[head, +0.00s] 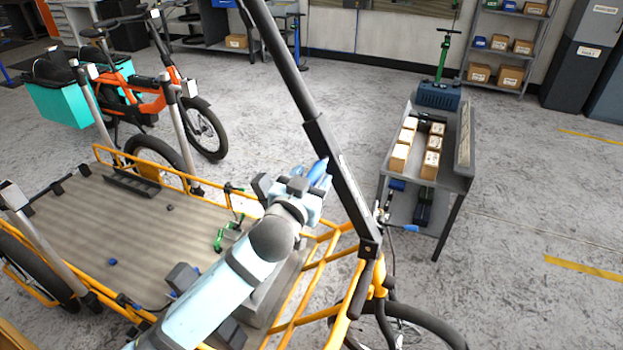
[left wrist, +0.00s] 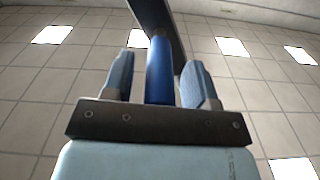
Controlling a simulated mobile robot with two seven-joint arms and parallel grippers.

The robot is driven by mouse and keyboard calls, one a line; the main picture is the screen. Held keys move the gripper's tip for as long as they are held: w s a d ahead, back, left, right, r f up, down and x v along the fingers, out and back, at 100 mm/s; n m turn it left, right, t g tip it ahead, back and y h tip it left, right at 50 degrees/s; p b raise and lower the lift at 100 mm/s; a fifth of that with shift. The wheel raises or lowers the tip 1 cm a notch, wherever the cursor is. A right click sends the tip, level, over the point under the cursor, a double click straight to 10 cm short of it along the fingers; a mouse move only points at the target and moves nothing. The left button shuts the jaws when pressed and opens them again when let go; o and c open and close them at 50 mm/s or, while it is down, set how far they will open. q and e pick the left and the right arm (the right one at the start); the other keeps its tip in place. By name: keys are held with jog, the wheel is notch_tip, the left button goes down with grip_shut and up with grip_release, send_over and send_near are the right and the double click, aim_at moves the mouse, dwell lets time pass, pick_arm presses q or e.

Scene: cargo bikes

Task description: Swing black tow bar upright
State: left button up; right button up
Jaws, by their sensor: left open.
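The black tow bar (head: 318,130) runs from a bracket at the yellow bike frame (head: 315,262) up and leftward out of the top of the head view. It stands raised and slanted in the picture; its exact tilt cannot be told. My left gripper (head: 319,174) is at the bar's lower half, on its left side. In the left wrist view, the open fingers (left wrist: 158,75) stand either side of a blue cylinder (left wrist: 160,72), with gaps visible. The black bar (left wrist: 154,14) crosses beyond the fingertips. My right gripper is not in view.
The cargo bed (head: 125,225) lies left of my arm, with small green and blue items on it. A grey cart (head: 455,183) with boxes stands right of the bar. An orange bike (head: 150,100) is at the back left. Open floor lies at the right.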

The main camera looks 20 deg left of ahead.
pick_arm(q)
jog(key=shift+w, duration=0.15)
jog(key=shift+c, duration=0.5)
grip_shut()
jog(key=shift+d+r+p, duration=0.25)
jog(key=shift+d+p, duration=0.05)
jog(key=shift+p, duration=0.05)
jog(key=s+d+r+m+p, duration=0.1)
jog(key=d+m+p, duration=0.1)
jog(key=d, duration=0.4)
jog(key=d+r+m+p, duration=0.1)
jog(key=d+m+p, duration=0.1)
jog(key=d, duration=0.4)
jog(key=shift+s+r+m, duration=0.35)
jog(key=shift+s+m, duration=0.05)
jog(key=shift+m, duration=0.4)
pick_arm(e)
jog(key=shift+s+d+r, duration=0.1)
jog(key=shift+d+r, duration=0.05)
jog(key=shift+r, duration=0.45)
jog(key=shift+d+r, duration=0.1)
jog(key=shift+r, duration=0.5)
pick_arm(q)
jog(key=shift+o, duration=0.5)
grip_release()
